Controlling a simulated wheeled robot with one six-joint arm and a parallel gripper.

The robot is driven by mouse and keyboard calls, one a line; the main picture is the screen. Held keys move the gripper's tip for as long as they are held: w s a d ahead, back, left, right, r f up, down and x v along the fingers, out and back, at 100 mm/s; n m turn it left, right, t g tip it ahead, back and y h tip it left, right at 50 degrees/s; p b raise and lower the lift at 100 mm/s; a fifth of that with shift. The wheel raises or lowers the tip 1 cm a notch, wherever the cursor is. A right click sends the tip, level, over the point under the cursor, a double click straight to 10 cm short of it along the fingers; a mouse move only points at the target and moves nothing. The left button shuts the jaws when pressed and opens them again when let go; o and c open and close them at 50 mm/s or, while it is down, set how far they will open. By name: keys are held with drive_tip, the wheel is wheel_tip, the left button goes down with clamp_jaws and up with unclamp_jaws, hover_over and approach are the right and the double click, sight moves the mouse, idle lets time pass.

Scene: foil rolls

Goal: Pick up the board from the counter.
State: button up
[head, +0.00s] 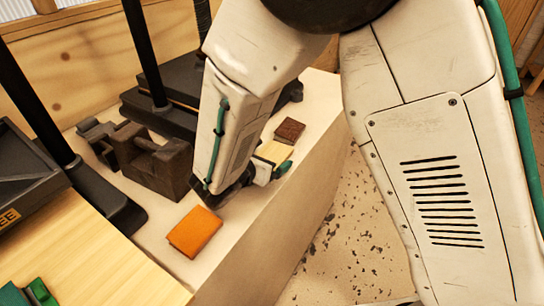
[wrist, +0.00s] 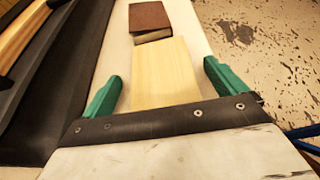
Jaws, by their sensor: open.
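The board is a pale yellow wooden piece (wrist: 163,75) lying on the cream counter (wrist: 114,50). In the head view the board (head: 273,151) shows only in part, because my arm covers its near side. My gripper (wrist: 162,74) has green fingers that stand wide open, one on each side of the board. The board lies between them with a gap on both sides. In the head view one green fingertip of my gripper (head: 283,169) shows beside the board. Whether the fingers are down at board height is hard to tell.
A dark brown block (head: 289,130) lies just beyond the board. An orange block (head: 194,231) lies nearer on the counter. A dark brown vise-like object (head: 150,160) and black stands are left of my arm. The counter's edge drops to a speckled floor (head: 345,225) on the right.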

drive_tip(key=shift+w+d+f, duration=0.1)
drive_tip(key=shift+w+d, duration=0.05)
drive_tip(key=c, duration=1.1)
drive_tip(key=shift+r, duration=0.2)
